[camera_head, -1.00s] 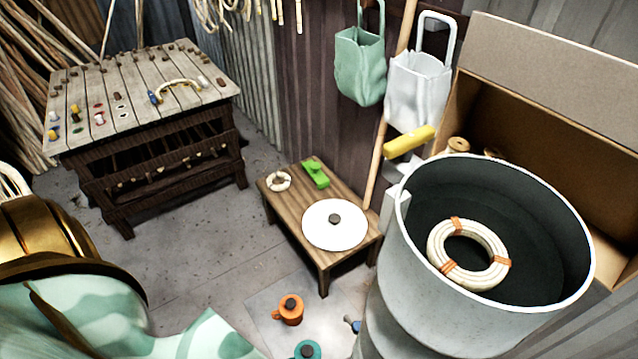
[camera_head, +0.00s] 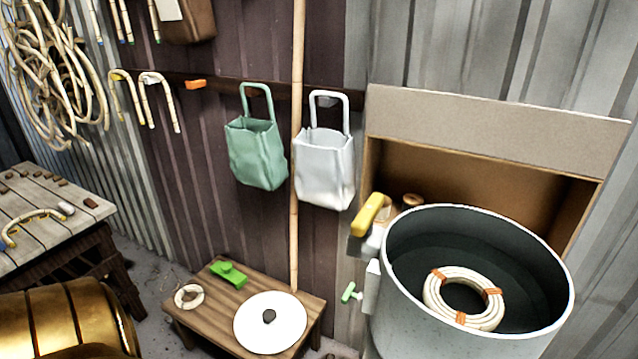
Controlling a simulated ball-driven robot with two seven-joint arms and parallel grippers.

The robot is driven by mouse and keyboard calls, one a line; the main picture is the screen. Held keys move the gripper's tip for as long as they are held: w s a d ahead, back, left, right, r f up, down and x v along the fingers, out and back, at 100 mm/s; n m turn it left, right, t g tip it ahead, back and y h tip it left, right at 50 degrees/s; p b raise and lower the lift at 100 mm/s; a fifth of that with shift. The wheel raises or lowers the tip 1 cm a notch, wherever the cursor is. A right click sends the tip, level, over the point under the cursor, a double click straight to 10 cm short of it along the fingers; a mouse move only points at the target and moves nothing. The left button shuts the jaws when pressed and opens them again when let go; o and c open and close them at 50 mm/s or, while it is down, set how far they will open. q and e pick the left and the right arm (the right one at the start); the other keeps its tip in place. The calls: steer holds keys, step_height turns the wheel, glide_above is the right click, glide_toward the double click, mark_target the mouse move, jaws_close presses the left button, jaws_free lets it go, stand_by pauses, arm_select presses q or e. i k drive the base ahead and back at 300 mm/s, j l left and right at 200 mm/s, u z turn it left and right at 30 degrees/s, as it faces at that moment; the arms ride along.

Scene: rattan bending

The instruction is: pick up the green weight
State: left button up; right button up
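No round green weight shows in the current head view. A green object (camera_head: 229,274), blocky with a raised part, lies on the low wooden table (camera_head: 215,318); I cannot tell whether it is a weight. Beside it are a white disc with a dark knob (camera_head: 270,322) and a small pale ring (camera_head: 189,296). Neither of my grippers is in view.
A large grey drum (camera_head: 400,335) with a rope-bound ring (camera_head: 463,298) inside stands at right, before an open cardboard box (camera_head: 480,165). Green (camera_head: 257,153) and white (camera_head: 325,170) bags hang on the wall. A slatted workbench (camera_head: 50,245) stands at left.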

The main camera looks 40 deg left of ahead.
mark_target(225, 269)
steer(key=k+j+z, duration=0.1)
steer(key=j+z, duration=0.2)
steer(key=z, duration=0.15)
steer(key=k+j+z, duration=0.15)
steer(key=z, duration=0.25)
steer(key=k+j+z, duration=0.2)
steer(key=z, duration=0.25)
steer(key=k+j+z, duration=0.2)
steer(key=z, duration=0.25)
steer(key=k+z, duration=0.2)
steer(key=z, duration=0.25)
steer(key=k+j+z, duration=0.15)
steer(key=k+z, duration=0.5)
steer(key=k, duration=0.3)
steer(key=k+j+u, duration=0.25)
steer(key=k, duration=0.15)
steer(key=k+j+u, duration=0.8)
steer(key=j, duration=0.4)
steer(key=k+j+u, duration=0.25)
steer(key=j, duration=0.3)
steer(key=k, duration=0.1)
